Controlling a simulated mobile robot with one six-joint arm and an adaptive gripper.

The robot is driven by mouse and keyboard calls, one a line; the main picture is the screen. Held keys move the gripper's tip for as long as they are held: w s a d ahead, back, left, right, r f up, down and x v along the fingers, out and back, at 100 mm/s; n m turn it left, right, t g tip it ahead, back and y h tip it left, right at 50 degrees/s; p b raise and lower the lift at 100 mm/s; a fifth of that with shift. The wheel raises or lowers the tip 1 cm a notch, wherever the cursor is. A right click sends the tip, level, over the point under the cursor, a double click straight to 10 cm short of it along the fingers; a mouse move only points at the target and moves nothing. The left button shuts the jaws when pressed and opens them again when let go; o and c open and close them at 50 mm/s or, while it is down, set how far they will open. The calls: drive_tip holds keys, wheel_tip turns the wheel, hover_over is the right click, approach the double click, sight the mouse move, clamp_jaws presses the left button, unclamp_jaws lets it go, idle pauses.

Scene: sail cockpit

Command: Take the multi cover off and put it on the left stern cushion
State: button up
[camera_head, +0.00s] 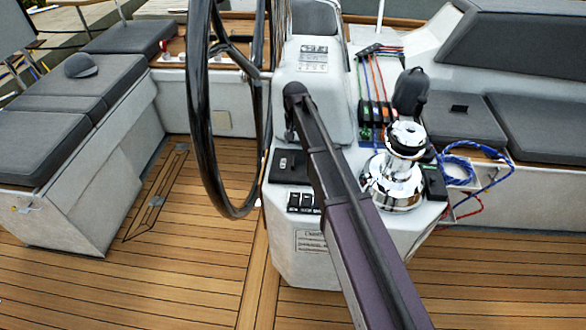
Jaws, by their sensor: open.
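The grey pedestal (341,92) stands in the middle, with a white labelled panel (313,58) facing me. Above it at the top edge is a dark grey face (313,17), cut off by the frame; I cannot tell whether this is the multi cover. Dark grey cushions lie on the left bench: a near one (38,146), a middle one (60,98) and a far one (130,37). A small dark grey cap-like item (82,66) rests on the bench cushions. My arm crosses the pedestal from bottom right to its upper left. My gripper does not show.
A large black steering wheel (205,110) stands left of the pedestal. A chrome winch (393,182), a blue rope (470,165) and rope clutches (376,113) are on its right. A right bench cushion (545,135) lies beyond. The teak floor (190,250) at left is clear.

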sight(294, 160)
drive_tip(key=shift+f+b, duration=2.55)
drive_tip(key=shift+f, duration=0.3)
drive_tip(key=shift+f, duration=0.1)
drive_tip(key=f+b, duration=0.3)
drive_tip(key=shift+w+a+f+b, duration=0.25)
drive_tip(key=shift+b, duration=0.05)
drive_tip(key=shift+f+b, duration=0.75)
drive_tip(key=shift+b, duration=0.05)
clamp_jaws()
